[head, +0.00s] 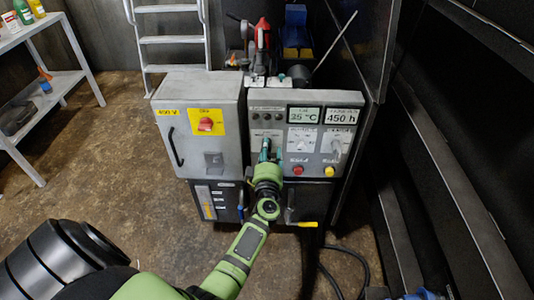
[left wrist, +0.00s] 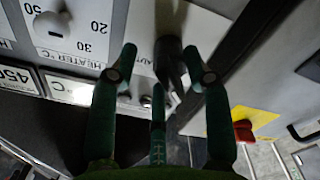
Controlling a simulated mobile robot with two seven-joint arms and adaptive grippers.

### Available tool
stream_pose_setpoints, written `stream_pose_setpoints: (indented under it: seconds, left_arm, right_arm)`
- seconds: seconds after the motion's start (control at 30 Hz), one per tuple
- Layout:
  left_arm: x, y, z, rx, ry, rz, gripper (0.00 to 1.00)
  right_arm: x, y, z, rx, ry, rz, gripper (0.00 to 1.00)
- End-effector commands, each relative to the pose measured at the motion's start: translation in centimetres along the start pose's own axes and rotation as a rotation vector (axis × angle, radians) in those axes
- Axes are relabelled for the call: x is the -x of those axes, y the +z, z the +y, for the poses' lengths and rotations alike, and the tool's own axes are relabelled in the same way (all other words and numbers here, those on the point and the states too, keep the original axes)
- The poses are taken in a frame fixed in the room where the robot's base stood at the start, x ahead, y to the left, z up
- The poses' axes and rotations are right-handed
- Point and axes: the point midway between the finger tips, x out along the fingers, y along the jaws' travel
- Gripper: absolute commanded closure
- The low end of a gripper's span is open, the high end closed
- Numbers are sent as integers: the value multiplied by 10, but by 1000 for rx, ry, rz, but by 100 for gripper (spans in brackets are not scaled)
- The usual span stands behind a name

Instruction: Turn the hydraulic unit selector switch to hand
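The grey control panel (head: 322,125) stands ahead in the head view, with two displays, knobs and buttons. My left gripper (head: 265,150) is at the left part of this panel and hides the switch there. A dark selector knob (left wrist: 170,58) lies between the fingertips in the picture, closer to the right one. I cannot tell whether a finger touches it. Part of an "AUT" label shows beside the knob; the rest of its lettering is hidden or unreadable. My right gripper is not in view.
A grey cabinet with a red switch on a yellow plate (head: 206,123) adjoins the panel on the left. A white heater dial (left wrist: 55,25) is nearby. A red button (head: 297,170) and yellow button (head: 329,171) sit low on the panel. A dark wall stands at right.

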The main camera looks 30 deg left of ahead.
Motion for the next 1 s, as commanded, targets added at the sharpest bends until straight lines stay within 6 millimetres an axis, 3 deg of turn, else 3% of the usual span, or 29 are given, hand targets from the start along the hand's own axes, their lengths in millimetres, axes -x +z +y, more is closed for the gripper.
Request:
stream_pose_setpoints:
  seconds: [0.57, 1.0]
  left_arm:
    - [5, 1, -4, -6, -6, -1, 55]
    - [68, 1, -2, -5, -4, -2, 55]
  right_arm:
    - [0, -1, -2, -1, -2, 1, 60]
    - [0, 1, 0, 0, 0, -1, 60]
